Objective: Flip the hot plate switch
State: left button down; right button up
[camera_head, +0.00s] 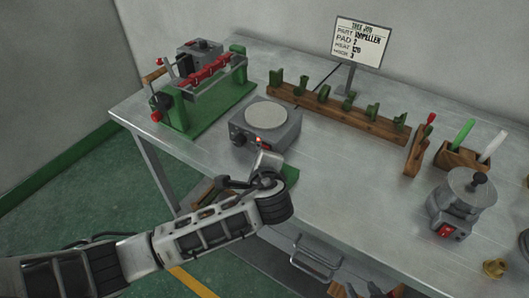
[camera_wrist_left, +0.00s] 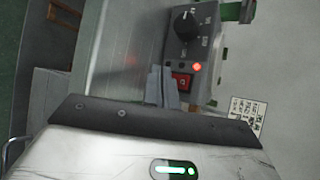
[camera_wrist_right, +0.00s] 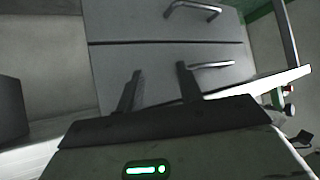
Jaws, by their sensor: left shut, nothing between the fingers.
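The hot plate (camera_head: 285,135) is a grey box with a pale round top, standing near the middle of the table. In the left wrist view its front panel shows a black knob (camera_wrist_left: 185,23), a glowing red light (camera_wrist_left: 197,66) and a red rocker switch (camera_wrist_left: 182,81). My left gripper (camera_wrist_left: 163,84) is shut and empty, its fingertips right beside the switch; I cannot tell whether they touch it. My right gripper (camera_wrist_right: 158,85) is open and empty, in front of the drawers under the table.
A green-based machine with a red roller (camera_head: 205,105) stands at the left. A wooden rack of green pieces (camera_head: 335,112) and a sign (camera_head: 361,45) are behind. A round grey pot (camera_head: 467,195) with a red switch stands right. Drawer handles (camera_wrist_right: 205,66) face the right gripper.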

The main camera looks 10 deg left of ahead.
pick_arm(q)
jog(key=shift+s+a+r, duration=0.1)
jog(key=shift+s+a, duration=0.2)
jog(key=shift+s, duration=0.5)
jog(key=shift+s+a+r, duration=0.1)
jog(key=shift+s+a, duration=0.15)
jog(key=shift+s, duration=0.5)
jog(key=shift+s+a+r, duration=0.1)
jog(key=shift+s+a, duration=0.2)
jog(key=shift+s, duration=0.5)
